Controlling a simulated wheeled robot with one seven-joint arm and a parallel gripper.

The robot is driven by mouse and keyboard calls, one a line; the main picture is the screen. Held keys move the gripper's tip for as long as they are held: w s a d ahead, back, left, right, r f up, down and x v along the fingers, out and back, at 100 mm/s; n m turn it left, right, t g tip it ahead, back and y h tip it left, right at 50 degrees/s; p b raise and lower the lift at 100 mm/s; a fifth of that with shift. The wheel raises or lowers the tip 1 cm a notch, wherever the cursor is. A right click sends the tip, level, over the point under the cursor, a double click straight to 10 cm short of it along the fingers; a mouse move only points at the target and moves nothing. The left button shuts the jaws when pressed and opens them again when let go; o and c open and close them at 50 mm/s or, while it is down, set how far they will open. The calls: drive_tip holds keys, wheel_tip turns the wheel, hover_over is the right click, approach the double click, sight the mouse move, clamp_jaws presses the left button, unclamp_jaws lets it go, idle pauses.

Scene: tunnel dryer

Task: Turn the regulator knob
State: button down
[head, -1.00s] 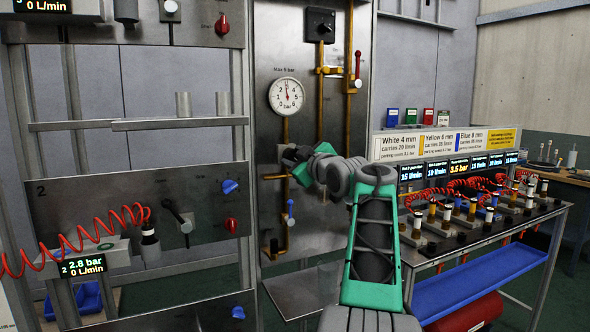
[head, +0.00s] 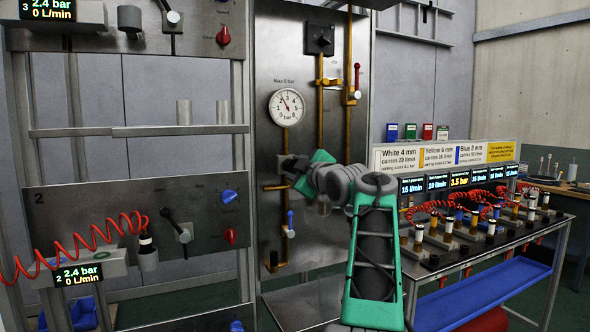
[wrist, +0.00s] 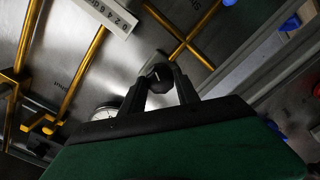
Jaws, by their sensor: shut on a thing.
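The regulator knob (wrist: 160,76) is black and round with a pale mark on its face. It shows between my fingertips in the wrist view; in the head view my gripper covers it. My gripper (head: 287,167) is at the steel panel (head: 270,60), below the round white pressure gauge (head: 286,107), and is shut on the knob. The gauge needle points up and to the left, between 2 and 3. The number 2 display (head: 77,274) reads 2.4 bar and 0 L/min.
Yellow pipes (head: 320,90) run over the panel, with a red-handled valve (head: 357,80) and a blue-handled valve (head: 290,224). A bench (head: 500,262) with fittings and red coiled hoses stands at the right. A left rack (head: 60,195) carries a coiled red hose.

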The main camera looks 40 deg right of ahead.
drive_tip(key=c, duration=0.9)
unclamp_jaws()
drive_tip(key=b+v, duration=0.1)
drive_tip(key=v, duration=0.7)
drive_tip(key=shift+b, duration=0.4)
drive_tip(key=shift+w, duration=0.15)
